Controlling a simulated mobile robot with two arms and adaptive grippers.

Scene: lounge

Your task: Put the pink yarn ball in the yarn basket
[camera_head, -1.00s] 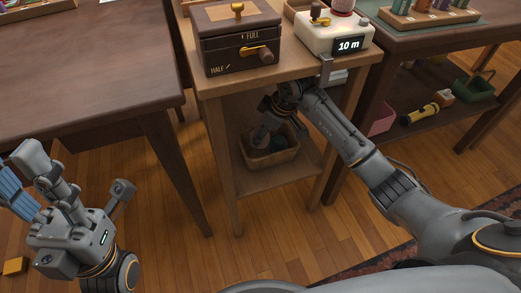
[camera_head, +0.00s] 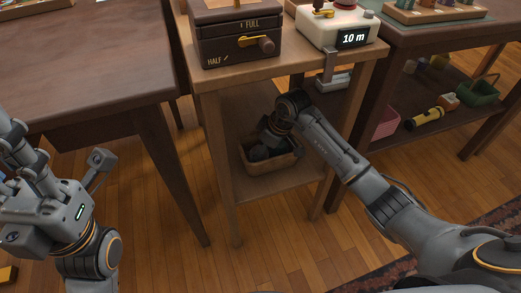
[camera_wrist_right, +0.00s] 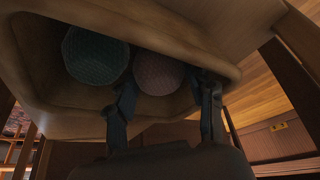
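The yarn basket (camera_head: 272,167), a tan open box, stands on the lower shelf of the small wooden table. In the right wrist view the basket (camera_wrist_right: 60,122) holds a dark green yarn ball (camera_wrist_right: 94,54) and a dull pink yarn ball (camera_wrist_right: 160,73) side by side. My right gripper (camera_head: 262,148) reaches down into the basket in the head view and hides most of its inside. In the right wrist view the right gripper's fingers (camera_wrist_right: 166,88) stand apart, one toward each side of the pink ball. My left gripper (camera_head: 22,145) is at the left edge, partly cut off.
Above the basket, the small table's top (camera_head: 290,66) carries a dark box with a crank (camera_head: 237,35) and a white timer reading 10 m (camera_head: 335,27). Its legs flank the shelf. A dark table (camera_head: 85,75) stands left. Right is a shelf with a flashlight (camera_head: 425,119) and green basket (camera_head: 478,94).

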